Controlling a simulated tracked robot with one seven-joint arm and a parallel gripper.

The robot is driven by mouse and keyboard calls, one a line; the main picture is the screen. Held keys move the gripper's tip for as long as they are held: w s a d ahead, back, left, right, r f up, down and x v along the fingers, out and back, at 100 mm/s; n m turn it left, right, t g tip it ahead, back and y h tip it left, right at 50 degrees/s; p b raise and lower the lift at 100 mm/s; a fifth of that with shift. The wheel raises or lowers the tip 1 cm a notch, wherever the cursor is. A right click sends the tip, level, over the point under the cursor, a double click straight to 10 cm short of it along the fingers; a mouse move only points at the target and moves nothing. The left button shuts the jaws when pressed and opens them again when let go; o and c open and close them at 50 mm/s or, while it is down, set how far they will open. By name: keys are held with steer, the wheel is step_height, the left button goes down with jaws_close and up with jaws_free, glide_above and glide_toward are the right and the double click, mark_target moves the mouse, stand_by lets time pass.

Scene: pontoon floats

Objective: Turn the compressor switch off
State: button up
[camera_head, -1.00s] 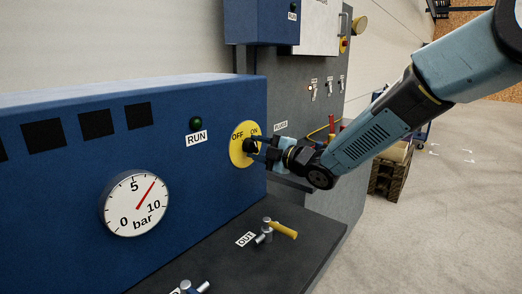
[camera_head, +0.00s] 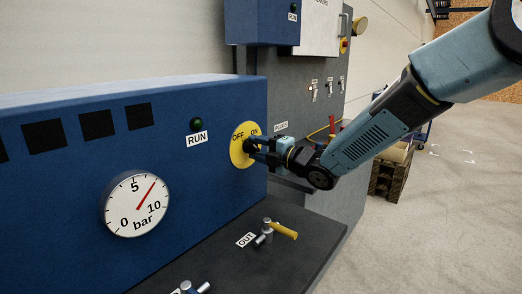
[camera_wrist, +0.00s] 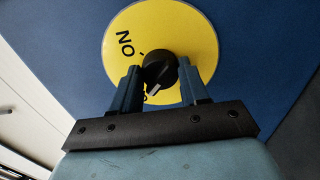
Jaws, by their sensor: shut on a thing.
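The compressor switch is a black rotary knob (camera_wrist: 160,70) on a yellow disc (camera_head: 238,154) marked OFF at upper left and ON at upper right in the head view. The disc fills the top of the wrist view (camera_wrist: 190,25). My gripper (camera_head: 256,146) is shut on the knob, with one finger on each side of it in the wrist view (camera_wrist: 160,84). The knob's pale pointer mark faces down and slightly left there, away from the ON lettering and toward partly hidden lettering. My gripper hides most of the knob in the head view.
A RUN lamp (camera_head: 196,124), dull green, and a pressure gauge (camera_head: 137,204) sit on the blue panel left of the switch. A yellow-handled OUT valve (camera_head: 281,229) stands on the dark ledge below. A grey cabinet (camera_head: 320,130) stands behind my gripper.

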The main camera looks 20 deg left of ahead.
steer(key=shift+s+a+f, duration=0.15)
steer(key=shift+s+f, duration=0.05)
steer(key=shift+s, duration=0.1)
steer(key=o, duration=0.8)
steer(key=shift+o, duration=1.3)
steer(key=shift+w, duration=0.15)
steer(key=shift+r, duration=0.1)
steer(key=shift+d, duration=0.2)
steer(key=v, duration=1.3)
steer(key=shift+d, duration=0.25)
